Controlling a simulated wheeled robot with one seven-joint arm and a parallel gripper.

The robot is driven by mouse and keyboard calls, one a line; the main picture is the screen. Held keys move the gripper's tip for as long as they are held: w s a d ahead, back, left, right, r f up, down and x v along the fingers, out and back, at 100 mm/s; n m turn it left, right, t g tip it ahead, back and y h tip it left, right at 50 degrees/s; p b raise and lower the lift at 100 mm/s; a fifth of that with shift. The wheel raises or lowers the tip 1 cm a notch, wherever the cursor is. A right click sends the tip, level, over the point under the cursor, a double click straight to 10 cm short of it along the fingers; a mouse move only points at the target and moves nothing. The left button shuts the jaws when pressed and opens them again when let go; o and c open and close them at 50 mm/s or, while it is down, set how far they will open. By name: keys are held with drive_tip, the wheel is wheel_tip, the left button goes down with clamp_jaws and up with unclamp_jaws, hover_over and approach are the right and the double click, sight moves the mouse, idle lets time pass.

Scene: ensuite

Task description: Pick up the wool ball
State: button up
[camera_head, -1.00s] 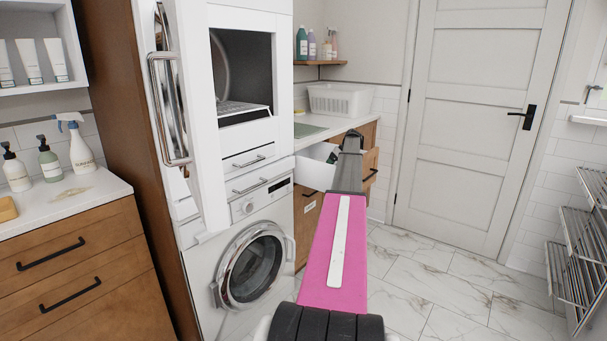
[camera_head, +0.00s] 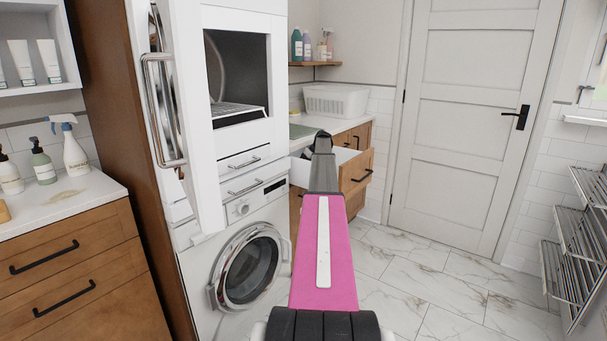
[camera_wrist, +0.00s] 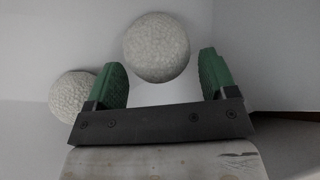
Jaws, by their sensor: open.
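In the wrist view a pale grey wool ball (camera_wrist: 156,47) lies ahead, centred in the gap between the green fingertips of my gripper (camera_wrist: 165,75). My gripper is open, and I cannot tell whether either finger touches this ball. A second wool ball (camera_wrist: 72,97) lies at the left, outside the left finger and partly hidden by it. Both balls are inside a white-walled drawer. In the head view my arm reaches to the open drawer (camera_head: 345,156) under the counter; the fingers and balls are hidden there.
The drawer's white wall (camera_wrist: 268,55) rises close to the right of my right finger. A white front-loading washer (camera_head: 245,270) and an open white cabinet door (camera_head: 190,120) stand left of my arm. A metal rack (camera_head: 575,240) is at the right. The marble floor between is clear.

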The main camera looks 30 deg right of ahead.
drive_tip(key=shift+x, duration=1.1)
drive_tip(key=shift+s, duration=0.1)
drive_tip(key=c, duration=0.7)
